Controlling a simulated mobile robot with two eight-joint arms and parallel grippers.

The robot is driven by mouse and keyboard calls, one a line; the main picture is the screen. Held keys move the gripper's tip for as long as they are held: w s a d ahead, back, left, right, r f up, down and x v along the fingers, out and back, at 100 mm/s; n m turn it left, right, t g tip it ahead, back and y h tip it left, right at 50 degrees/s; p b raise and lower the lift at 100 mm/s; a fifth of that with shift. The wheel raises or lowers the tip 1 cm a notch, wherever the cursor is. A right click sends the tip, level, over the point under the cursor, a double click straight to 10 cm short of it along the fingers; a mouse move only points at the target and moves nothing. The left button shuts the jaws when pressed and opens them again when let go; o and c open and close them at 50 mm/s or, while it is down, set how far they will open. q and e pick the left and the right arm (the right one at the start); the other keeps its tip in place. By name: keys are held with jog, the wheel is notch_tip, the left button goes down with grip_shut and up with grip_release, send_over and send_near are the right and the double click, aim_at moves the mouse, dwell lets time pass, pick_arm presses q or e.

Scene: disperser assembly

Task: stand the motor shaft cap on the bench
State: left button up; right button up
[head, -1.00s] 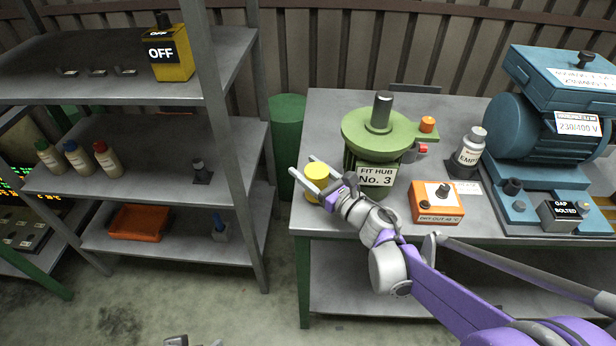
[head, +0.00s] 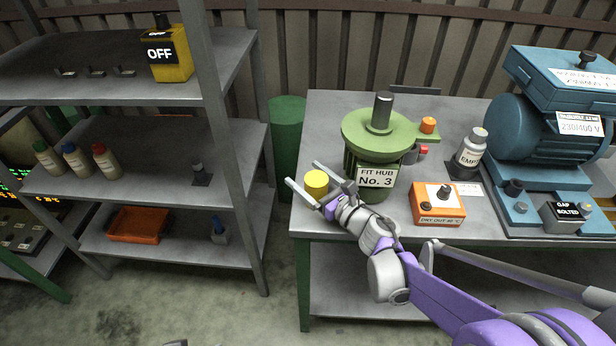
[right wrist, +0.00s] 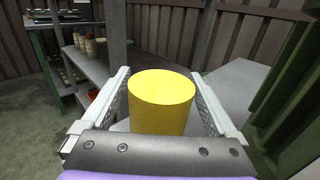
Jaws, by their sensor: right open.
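The motor shaft cap, a plain yellow cylinder (head: 316,184), stands upright at the left front part of the bench (head: 330,120). My right gripper (head: 303,173) is open, with one finger on each side of the cap. In the right wrist view, the cap (right wrist: 161,105) is between the two spread fingers (right wrist: 162,98), with a gap showing on each side. The cap's lower end is hidden there by the gripper body. Only a small grey piece, perhaps my left gripper (head: 177,343), shows at the bottom edge of the head view.
The green hub stand (head: 376,150) marked "FIT HUB No. 3" is close right of the cap. An orange box (head: 437,212), a bottle (head: 470,150) and a blue motor (head: 530,125) stand farther right. A shelf rack (head: 235,170) and green bin (head: 287,140) are left.

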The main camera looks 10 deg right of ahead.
jog(key=v, duration=1.2)
jog(key=shift+r+p, duration=0.15)
jog(key=shift+p, duration=0.2)
